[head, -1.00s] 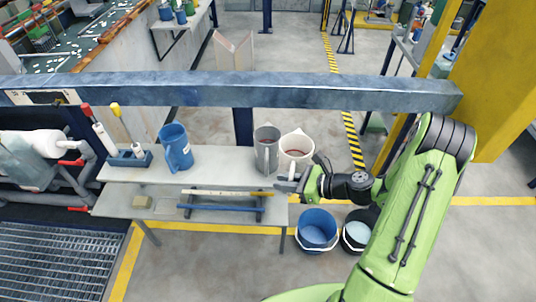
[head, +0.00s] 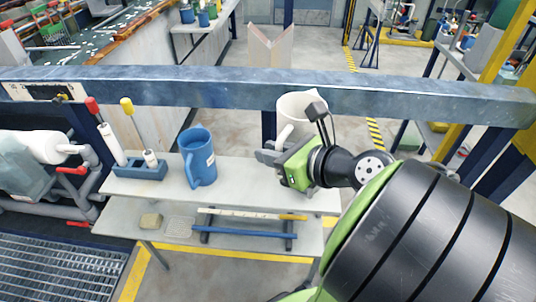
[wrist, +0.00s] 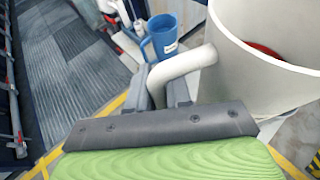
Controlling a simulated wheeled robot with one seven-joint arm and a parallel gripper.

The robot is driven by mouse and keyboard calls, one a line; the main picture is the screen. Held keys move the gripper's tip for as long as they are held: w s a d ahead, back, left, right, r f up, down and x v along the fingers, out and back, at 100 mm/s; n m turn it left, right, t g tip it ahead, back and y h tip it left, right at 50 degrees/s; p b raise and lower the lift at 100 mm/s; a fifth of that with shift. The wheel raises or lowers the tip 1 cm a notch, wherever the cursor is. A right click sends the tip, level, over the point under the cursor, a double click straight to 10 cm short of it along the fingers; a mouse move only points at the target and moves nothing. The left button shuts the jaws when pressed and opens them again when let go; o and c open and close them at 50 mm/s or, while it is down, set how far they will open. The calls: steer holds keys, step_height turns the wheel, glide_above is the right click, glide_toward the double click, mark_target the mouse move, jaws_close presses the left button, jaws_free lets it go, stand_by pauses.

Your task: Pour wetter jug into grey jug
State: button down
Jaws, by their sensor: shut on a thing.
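A cream-white jug (head: 300,105) is held upright by its handle, above the table's right end in the head view. In the wrist view the cream-white jug (wrist: 245,85) fills the upper right, with a red patch inside its mouth. My gripper (head: 268,158) is shut on its handle (wrist: 185,65); the jaws (wrist: 165,92) also show in the wrist view. The grey jug is not visible now; my gripper and the held jug cover its area. Any liquid inside is not visible.
A blue jug (head: 200,160) stands on the pale table (head: 235,180), left of my gripper. A blue holder with brushes (head: 140,170) stands further left. A blue overhead beam (head: 200,88) crosses behind the held jug. The table between blue jug and gripper is clear.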

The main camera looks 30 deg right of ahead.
mark_target(283, 135)
steer(key=shift+s+r, duration=0.1)
steer(key=shift+m+g+y, duration=0.4)
steer(key=shift+m+y, duration=0.1)
steer(key=shift+m, duration=0.4)
steer(key=d+p, duration=0.1)
steer(key=p, duration=0.1)
steer(key=w+d+r+p, duration=0.1)
steer(key=p, duration=0.2)
steer(key=w+d+p, duration=0.1)
steer(key=p, duration=0.2)
steer(key=shift+d+r, duration=0.2)
steer(key=shift+d, duration=0.05)
steer(key=shift+m+g+y, duration=0.3)
steer(key=shift+m+y, duration=0.2)
steer(key=shift+m, duration=0.2)
step_height(283, 135, down, 6)
steer(key=shift+a+r+b, duration=0.1)
steer(key=shift+b, duration=0.25)
steer(key=shift+p, duration=0.85)
steer(key=shift+f+m+y+p, duration=0.2)
steer(key=shift+m+y+p, duration=0.3)
steer(key=shift+p, duration=0.95)
